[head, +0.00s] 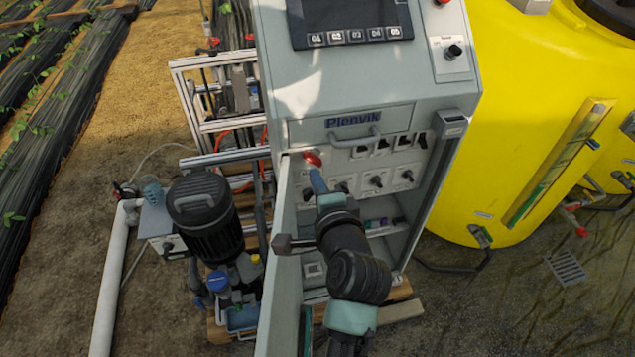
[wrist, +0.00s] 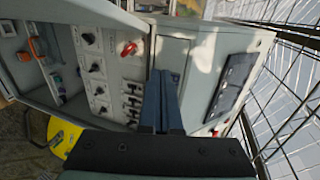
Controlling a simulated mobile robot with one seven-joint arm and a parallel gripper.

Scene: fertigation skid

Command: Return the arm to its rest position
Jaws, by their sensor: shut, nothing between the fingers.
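My gripper (head: 318,181) is in front of the grey control cabinet (head: 430,90), near the red knob (head: 312,158) at the upper left of its switch panel. In the wrist view my gripper (wrist: 165,80) has its two blue-grey fingers together, with nothing held. The red knob also shows in the wrist view (wrist: 129,49), left of the fingers and apart from them. In the head view the fingertips lie just below the knob; whether they touch anything is not clear there. My arm reaches up from the bottom, past the open cabinet door (head: 286,230).
The open door stands close left of my arm. A dark pump or filter unit (head: 205,215) is left of the door. A yellow tank (head: 530,130) stands right of the cabinet. A drawer handle (head: 355,138) juts out above the switches. Bare ground lies at the lower right.

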